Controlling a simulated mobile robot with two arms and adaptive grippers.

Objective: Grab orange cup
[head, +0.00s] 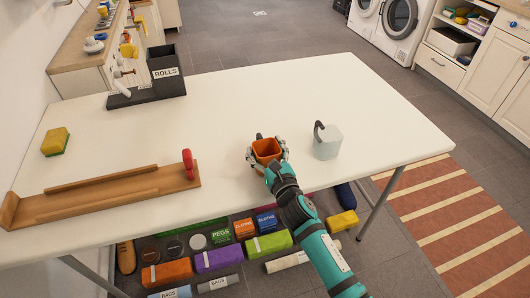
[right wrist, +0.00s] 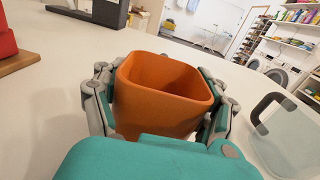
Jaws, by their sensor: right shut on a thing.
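The orange cup (head: 267,149) is near the front middle of the white table, upright, with its open top showing. In the right wrist view the cup (right wrist: 165,95) fills the middle, and the fingers of my right gripper (right wrist: 160,112) are on both of its sides. My right gripper (head: 266,155) is shut on the cup. Whether the cup's base touches the table is hidden. My left gripper does not show in either view.
A pale grey handled container (head: 328,144) stands just right of the cup. A wooden tray (head: 100,200) with a red piece (head: 188,160) lies left, beyond it a yellow sponge (head: 55,142) and a dark ROLLS holder (head: 166,75). The table's back right is clear.

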